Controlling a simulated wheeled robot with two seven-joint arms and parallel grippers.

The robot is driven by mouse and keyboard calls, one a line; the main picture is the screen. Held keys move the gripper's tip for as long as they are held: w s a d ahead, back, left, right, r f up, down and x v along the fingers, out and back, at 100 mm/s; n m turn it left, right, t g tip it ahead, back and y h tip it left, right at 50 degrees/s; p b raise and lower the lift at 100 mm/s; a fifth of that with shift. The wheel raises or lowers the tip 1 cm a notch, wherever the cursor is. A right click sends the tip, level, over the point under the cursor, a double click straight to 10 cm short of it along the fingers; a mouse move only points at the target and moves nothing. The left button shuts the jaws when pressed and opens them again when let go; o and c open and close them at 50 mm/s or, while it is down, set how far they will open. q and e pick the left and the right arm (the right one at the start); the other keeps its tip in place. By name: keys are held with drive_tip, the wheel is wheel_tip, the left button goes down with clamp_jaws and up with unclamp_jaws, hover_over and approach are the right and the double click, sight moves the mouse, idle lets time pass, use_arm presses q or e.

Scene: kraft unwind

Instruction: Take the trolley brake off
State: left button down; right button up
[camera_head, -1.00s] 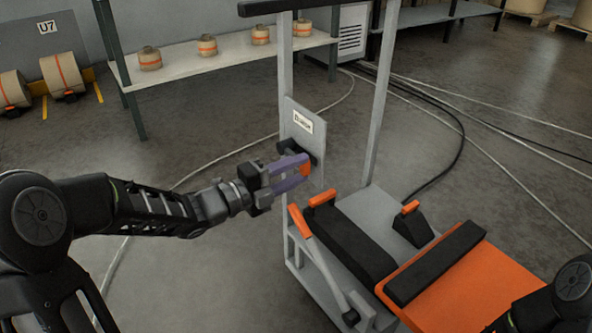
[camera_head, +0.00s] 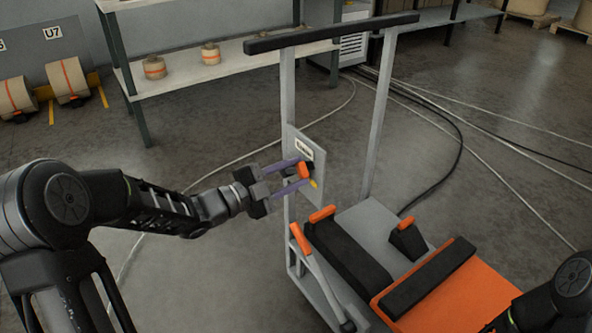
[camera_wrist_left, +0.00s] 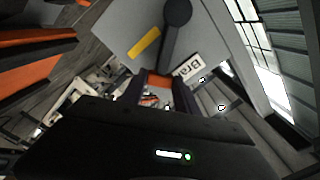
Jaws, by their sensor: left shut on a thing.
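The grey trolley (camera_head: 376,130) stands in the middle of the head view. A grey plate (camera_head: 320,196) with a partly blurred label (camera_head: 304,149) is on its left upright. The brake lever's orange grip (camera_head: 304,171) shows in front of this plate. My left gripper (camera_head: 303,175) has its purple fingers around this grip and is shut on it. In the left wrist view the orange grip (camera_wrist_left: 158,80) sits between the fingers, and a black lever arm (camera_wrist_left: 172,40) runs from it to a round pivot. A yellow mark (camera_wrist_left: 145,43) lies beside the arm. My right gripper is out of view.
The trolley bed carries an orange block (camera_head: 440,285) with black bars and an orange-tipped side lever (camera_head: 301,239). A shelf (camera_head: 190,70) with small rolls stands behind. Cables (camera_head: 455,125) lie on the floor at the right.

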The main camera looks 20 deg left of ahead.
sight(302, 145)
use_arm(q)
drive_tip(key=r+n+p, duration=0.1)
drive_tip(key=w+a+r+n+p, duration=0.1)
drive_tip(key=n+p, duration=0.1)
drive_tip(key=a+n+p, duration=0.1)
drive_tip(key=p, duration=0.1)
drive_tip(key=shift+w+r, duration=0.35)
drive_tip(key=shift+r, duration=0.05)
drive_tip(key=shift+w+a+r+n+p, duration=0.1)
drive_tip(key=shift+w+a+n+p, duration=0.2)
drive_tip(key=shift+n+p, duration=0.3)
drive_tip(key=shift+w+a+r+n+p, duration=0.15)
drive_tip(key=shift+a+n+p, duration=0.25)
drive_tip(key=shift+n, duration=0.4)
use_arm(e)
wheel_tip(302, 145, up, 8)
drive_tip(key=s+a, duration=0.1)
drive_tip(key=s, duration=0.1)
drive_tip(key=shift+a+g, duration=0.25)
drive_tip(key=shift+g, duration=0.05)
use_arm(q)
drive_tip(key=shift+f, duration=0.1)
drive_tip(key=c, duration=0.9)
unclamp_jaws()
